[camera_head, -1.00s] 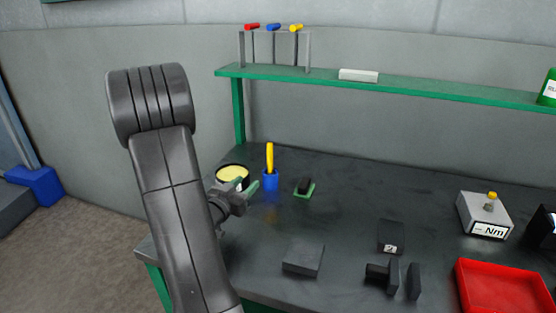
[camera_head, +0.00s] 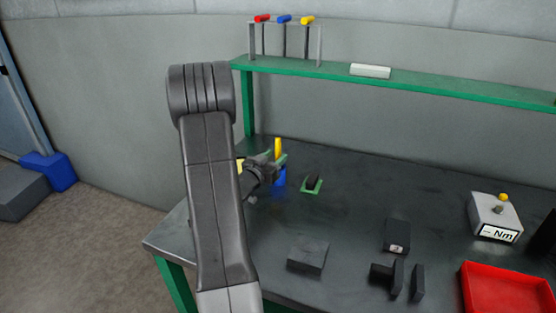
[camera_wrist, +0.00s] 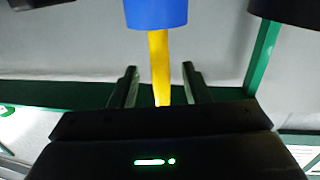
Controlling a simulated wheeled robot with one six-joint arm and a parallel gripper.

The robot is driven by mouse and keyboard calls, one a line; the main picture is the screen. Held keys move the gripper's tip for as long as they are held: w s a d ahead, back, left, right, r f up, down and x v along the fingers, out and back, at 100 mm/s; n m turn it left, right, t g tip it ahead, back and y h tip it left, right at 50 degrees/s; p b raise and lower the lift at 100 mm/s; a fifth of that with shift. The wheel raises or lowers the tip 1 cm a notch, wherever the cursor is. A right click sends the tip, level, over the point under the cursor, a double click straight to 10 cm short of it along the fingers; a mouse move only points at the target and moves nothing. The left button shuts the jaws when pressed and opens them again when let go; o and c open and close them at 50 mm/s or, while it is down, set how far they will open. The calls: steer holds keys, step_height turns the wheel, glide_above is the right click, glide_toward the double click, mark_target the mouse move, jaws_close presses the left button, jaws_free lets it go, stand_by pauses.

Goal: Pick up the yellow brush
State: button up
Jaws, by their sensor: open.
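The yellow brush (camera_head: 278,146) stands upright in a blue cup (camera_head: 280,183) on the dark bench. In the wrist view the brush (camera_wrist: 159,55) shows as a yellow handle reaching down from the blue cup (camera_wrist: 156,13), as that view is inverted. My gripper (camera_head: 281,164) is open at the brush and hides part of it and the cup's top in the head view. In the wrist view my gripper (camera_wrist: 159,72) has one finger on each side of the handle, with a gap on both sides. The handle's far end is hidden behind the gripper body.
A yellow-topped tin (camera_head: 240,164) is mostly hidden behind my arm. A dark item on a green base (camera_head: 312,184) sits just right of the cup. A green shelf (camera_head: 420,88) runs above the bench. Dark blocks (camera_head: 307,257) and a red tray (camera_head: 505,290) lie nearer.

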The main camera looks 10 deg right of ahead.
steer(key=shift+x, duration=1.35)
jaws_close()
